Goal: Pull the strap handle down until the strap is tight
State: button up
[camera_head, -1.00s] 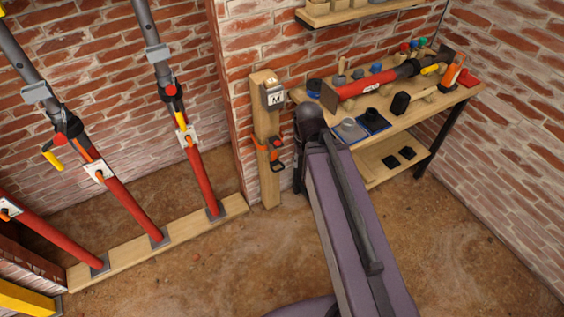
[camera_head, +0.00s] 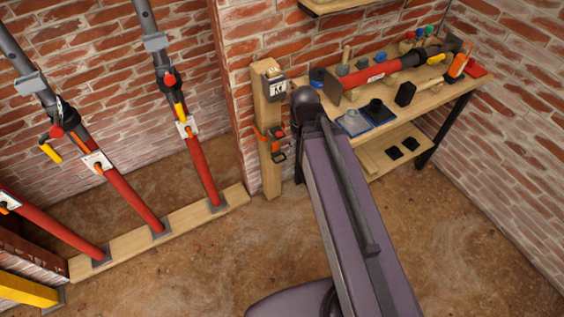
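An orange strap (camera_head: 261,134) goes around an upright wooden post (camera_head: 269,95) that stands against the brick pier. A black and orange buckle with its strap handle (camera_head: 279,156) sits on the right side of the post, below a small grey gauge box (camera_head: 275,88). Whether the strap is slack or tight is too small to tell. My purple-grey arm reaches up from the bottom to a dark joint just right of the post. A narrow dark part of it shows below that joint, close to the buckle. My gripper itself is hidden behind the arm, so its fingers and any hold do not show.
A workbench (camera_head: 448,96) with a red prop, caps and small tools stands at the right, close to my arm. Red and grey props (camera_head: 204,172) stand on a wooden sill (camera_head: 187,226) at the left. The dirt floor between is clear.

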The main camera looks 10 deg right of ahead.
jog(key=w+a+f+m+t+y+b, duration=0.1)
jog(key=w+f+y+b, duration=0.1)
jog(key=f+b, duration=0.5)
jog(key=w+a+f+m+t+y+b, duration=0.1)
jog(key=w+f+b, duration=0.2)
jog(key=f+b, duration=0.45)
jog(key=m+t+y+b, duration=0.7)
jog(key=m+t+b, duration=0.25)
jog(key=b, duration=3.35)
send_near(281, 161)
jog(key=f+v, duration=0.1)
jog(key=v, duration=0.2)
jog(key=shift+s+d+r+n, duration=0.1)
jog(key=shift+d+n, duration=0.2)
jog(key=shift+n, duration=0.05)
jog(key=shift+a, duration=0.1)
jog(key=b+x, duration=0.2)
jog(key=x, duration=1.1)
jog(key=shift+w+a+b, duration=0.2)
jog(key=shift+w+b, duration=0.1)
jog(key=shift+b, duration=0.1)
jog(key=shift+r, duration=0.1)
grip_shut()
